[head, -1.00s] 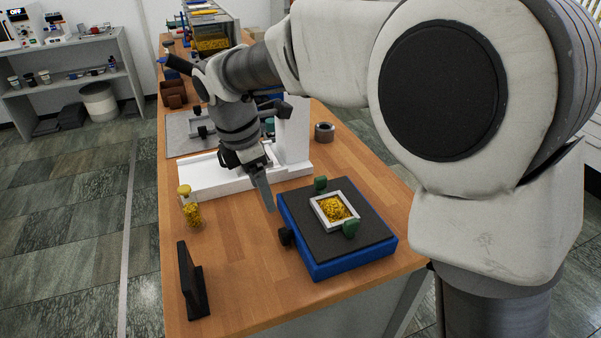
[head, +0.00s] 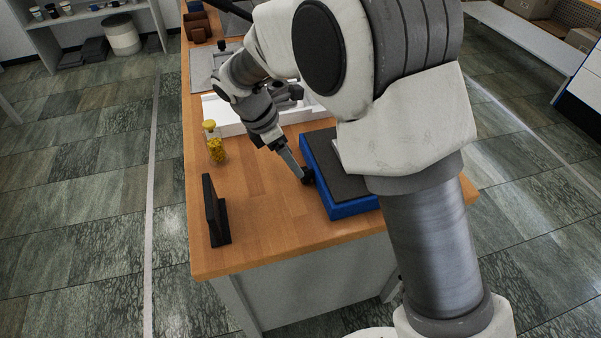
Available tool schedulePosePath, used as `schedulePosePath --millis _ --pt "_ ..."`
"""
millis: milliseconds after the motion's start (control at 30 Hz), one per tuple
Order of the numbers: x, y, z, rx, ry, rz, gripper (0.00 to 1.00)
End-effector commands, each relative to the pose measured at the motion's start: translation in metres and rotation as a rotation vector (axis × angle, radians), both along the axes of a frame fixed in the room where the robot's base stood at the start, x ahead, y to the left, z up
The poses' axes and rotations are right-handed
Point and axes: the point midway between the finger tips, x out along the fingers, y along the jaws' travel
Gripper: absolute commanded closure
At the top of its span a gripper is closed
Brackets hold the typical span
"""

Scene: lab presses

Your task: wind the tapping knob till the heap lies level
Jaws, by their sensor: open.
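The black tapping knob (head: 309,176) sticks out from the left side of the blue tapping box (head: 349,208), which has a dark grey top (head: 341,181). My gripper (head: 299,173) points down and right, with its fingertips at the knob. It is open; I cannot tell whether the fingers touch the knob or stand around it. The white frame with the yellow heap is almost wholly hidden behind my arm, so the heap's shape does not show.
A black upright plate on a foot (head: 215,212) stands near the left edge. A white tray-like base (head: 232,121) lies behind. The bench front is clear.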

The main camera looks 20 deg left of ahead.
Motion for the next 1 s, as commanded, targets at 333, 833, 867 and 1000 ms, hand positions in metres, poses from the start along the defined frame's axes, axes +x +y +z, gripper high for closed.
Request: schedulePosePath --millis 333,833,867,1000 --pt "0.010 -0.019 -0.051 -0.001 0.000 0.000 0.19" --pt "0.011 -0.021 -0.057 0.001 -0.001 0.000 0.37" --pt "0.011 -0.021 -0.057 0.001 -0.001 0.000 0.42" --pt "0.012 -0.021 -0.056 0.001 -0.001 0.000 0.67"
